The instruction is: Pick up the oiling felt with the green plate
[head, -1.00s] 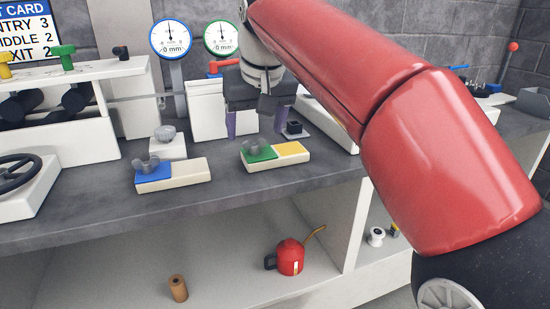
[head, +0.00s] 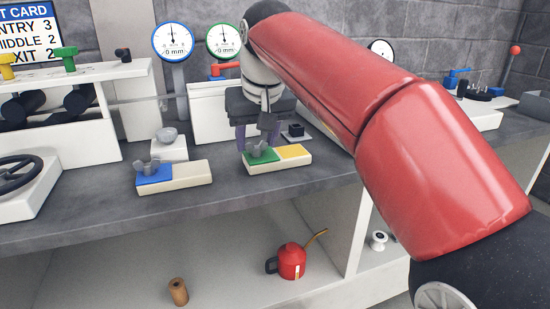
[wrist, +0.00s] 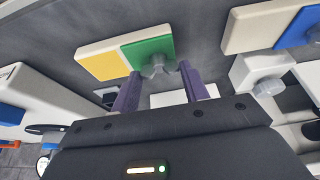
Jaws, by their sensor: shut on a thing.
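The oiling felt with the green plate (head: 293,152) is a cream block with a green plate, a grey knob on the plate and a yellow patch at its other end. It lies on the bench in the head view. It also shows at the top of the wrist view (wrist: 103,64). My gripper (head: 257,143) points down over the green end. Its two purple fingers are shut on the grey knob, one on each side. The fingers partly hide the plate and knob in the head view. The block appears level on the bench.
A similar block with a blue plate (head: 190,175) lies to the left. A white block with a grey knob (head: 169,148) stands behind it. A small dark block on a pale base (head: 296,131) stands close behind the felt. A red oil can (head: 291,262) sits on the shelf below.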

